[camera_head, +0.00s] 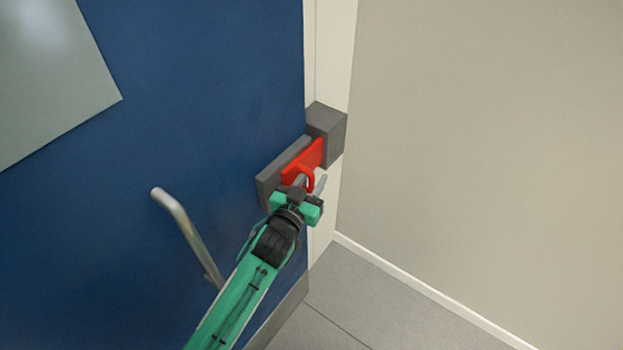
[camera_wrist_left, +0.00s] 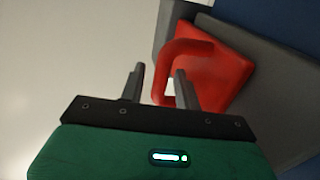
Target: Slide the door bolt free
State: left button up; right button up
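The door bolt is a red slide (camera_head: 305,160) with a looped red handle, set on a dark grey bracket (camera_head: 268,189) at the edge of the blue door. Its upper end reaches the grey keeper block (camera_head: 328,122) on the frame; whether it enters the block cannot be told. My left gripper (camera_head: 310,184) is at the handle with its fingers apart. In the left wrist view, the handle loop (camera_wrist_left: 190,47) has its outer bar between the two fingers (camera_wrist_left: 159,72), with a visible gap to the left finger. My right gripper is not in view.
The blue door (camera_head: 220,70) carries a silver pull handle (camera_head: 185,222) left of my left arm and a pale panel (camera_head: 45,75) at upper left. A beige wall (camera_head: 490,130) stands right of the white door frame (camera_head: 335,45). The grey floor (camera_head: 350,300) is clear.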

pick_arm(q)
jog(key=shift+c, duration=0.6)
grip_shut()
jog(key=v, duration=0.2)
jog(key=p+v, duration=0.1)
jog(key=v, duration=0.1)
jog(key=shift+a, duration=0.45)
jog(key=shift+o, duration=0.6)
grip_release()
jog(key=shift+w, duration=0.1)
